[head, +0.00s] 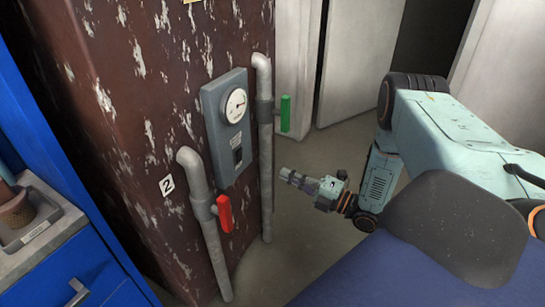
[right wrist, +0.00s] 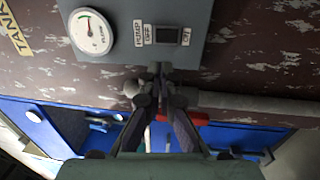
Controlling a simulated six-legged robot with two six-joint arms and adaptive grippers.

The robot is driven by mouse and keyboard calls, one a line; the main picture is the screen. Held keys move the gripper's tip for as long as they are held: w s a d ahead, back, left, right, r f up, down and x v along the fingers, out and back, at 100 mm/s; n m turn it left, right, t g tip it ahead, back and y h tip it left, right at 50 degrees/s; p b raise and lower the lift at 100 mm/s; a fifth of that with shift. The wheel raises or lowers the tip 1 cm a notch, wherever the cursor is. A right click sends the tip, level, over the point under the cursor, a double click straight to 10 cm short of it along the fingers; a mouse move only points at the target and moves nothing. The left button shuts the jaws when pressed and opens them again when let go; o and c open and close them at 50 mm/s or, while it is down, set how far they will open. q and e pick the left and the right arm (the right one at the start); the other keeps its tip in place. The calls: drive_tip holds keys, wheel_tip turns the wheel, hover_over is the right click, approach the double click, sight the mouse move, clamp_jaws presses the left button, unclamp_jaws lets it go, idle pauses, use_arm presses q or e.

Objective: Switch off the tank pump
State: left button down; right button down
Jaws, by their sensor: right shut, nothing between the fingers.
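A grey control panel (head: 212,112) with a round dial gauge (head: 235,106) is fixed to the peeling brown wall. The dark pump switch (head: 237,156) is low on the panel. In the right wrist view the switch (right wrist: 167,36) sits beside small white labels, one seeming to read PUMP, and the gauge (right wrist: 91,32) is to its left. My right gripper (head: 286,175) is shut and empty, to the right of the panel in the head view and apart from it. In the right wrist view its closed tips (right wrist: 159,72) point just below the switch. I cannot tell the switch's position. My left gripper is not in view.
A pipe with a red handle (head: 225,214) stands left of the panel's lower part, and another with a green handle (head: 285,114) stands to its right. A blue cabinet (head: 45,280) with a grey tray (head: 62,211) is at left. Bare floor lies beyond my right gripper.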

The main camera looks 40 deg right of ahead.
sight(240, 153)
drive_tip(key=b+x, duration=0.4)
drive_tip(key=x, duration=0.7)
drive_tip(key=shift+w+a+f+b, duration=0.15)
drive_tip(key=shift+w+b, duration=0.1)
drive_tip(key=shift+b, duration=0.1)
drive_tip(key=shift+w+a, duration=0.2)
drive_tip(key=shift+w, duration=0.4)
drive_tip(key=shift+r, duration=0.25)
drive_tip(key=p, duration=0.2)
drive_tip(key=g+p, duration=0.1)
drive_tip(key=shift+w+a+r+p, duration=0.15)
drive_tip(key=shift+w+r+p, duration=0.1)
drive_tip(key=shift+r+p, duration=0.1)
drive_tip(key=shift+f, duration=0.25)
drive_tip(key=shift+s+h, duration=0.2)
drive_tip(key=shift+h, duration=0.1)
drive_tip(key=v, duration=1.1)
drive_tip(key=shift+s+d+r, duration=0.2)
drive_tip(key=shift+s+d, duration=0.05)
drive_tip(key=shift+d, duration=0.05)
drive_tip(key=shift+g, duration=0.3)
